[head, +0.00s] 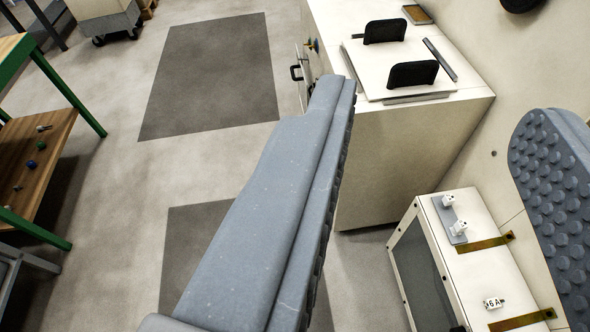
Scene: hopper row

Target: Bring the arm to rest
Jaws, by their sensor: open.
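My gripper (433,112) shows as two large grey fingers with studded inner faces. One finger reaches up through the middle of the head view and the other comes in at the right edge. The fingers are wide apart and nothing is held between them. Through the gap I see a cream cabinet (400,150) and a lower cream box (480,240). The rest of the arm is not in view.
The cabinet carries a white plate with two black upright pads (413,73). A green-framed wooden shelf (40,150) stands at the left. A wheeled bin (108,22) is at the top left. Grey floor with dark mats (215,75) is clear between.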

